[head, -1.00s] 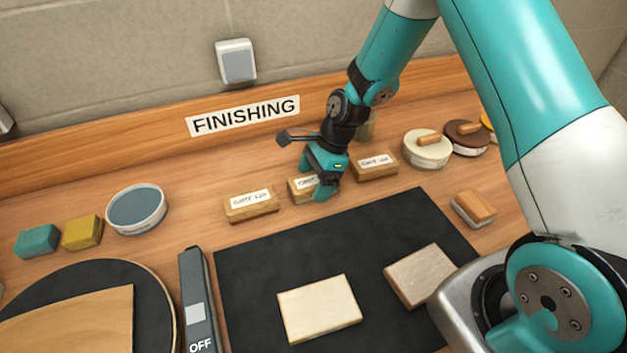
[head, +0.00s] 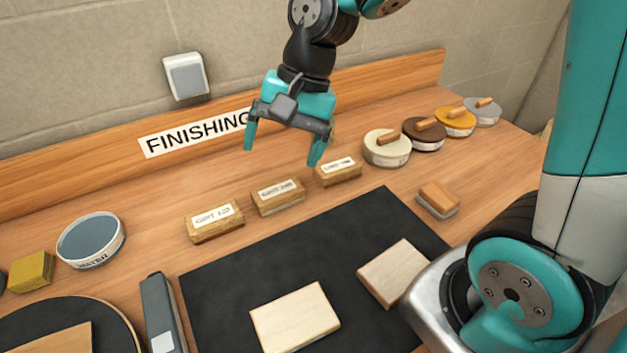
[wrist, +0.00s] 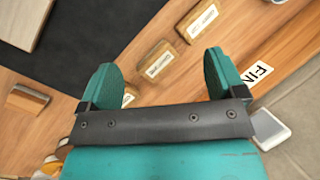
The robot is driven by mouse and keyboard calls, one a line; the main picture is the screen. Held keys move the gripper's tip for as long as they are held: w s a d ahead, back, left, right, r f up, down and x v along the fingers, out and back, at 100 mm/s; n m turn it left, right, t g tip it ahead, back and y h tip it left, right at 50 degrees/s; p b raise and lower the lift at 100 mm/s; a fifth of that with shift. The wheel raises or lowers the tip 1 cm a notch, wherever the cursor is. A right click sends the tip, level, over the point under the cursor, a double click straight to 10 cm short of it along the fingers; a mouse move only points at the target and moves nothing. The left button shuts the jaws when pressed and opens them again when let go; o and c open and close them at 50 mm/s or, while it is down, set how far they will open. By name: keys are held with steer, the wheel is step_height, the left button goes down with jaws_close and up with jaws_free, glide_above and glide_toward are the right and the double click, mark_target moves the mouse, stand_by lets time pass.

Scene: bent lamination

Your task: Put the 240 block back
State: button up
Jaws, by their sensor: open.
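The block I take for the 240 block (head: 277,197) is wooden with a small white label, hard to read. It sits on the bench in the middle of a row of three. A similar block (head: 214,221) is at its left and another (head: 338,171) at its right. My gripper (head: 282,150) is open and empty, raised above the row with fingers pointing down. In the wrist view the middle block (wrist: 155,63) shows between the spread fingers, apart from them. The right-hand block (wrist: 128,99) is partly hidden by a finger there.
A black mat (head: 225,300) in front carries two pale wooden pieces (head: 295,317) (head: 395,272). A wood-topped sanding block (head: 438,199) lies right of it. Round tins with wooden handles (head: 386,150) stand back right. A water dish (head: 91,240) is at left. The FINISHING sign (head: 195,134) is behind.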

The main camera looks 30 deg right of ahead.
steer(key=s+a+r+n, duration=0.1)
steer(key=s+n, duration=0.5)
steer(key=s, duration=0.1)
steer(key=s+a+r+n, duration=0.1)
steer(key=s+r+n, duration=0.1)
steer(key=s+n, duration=0.5)
steer(key=shift+a+r, duration=0.2)
steer(key=shift+r, duration=0.1)
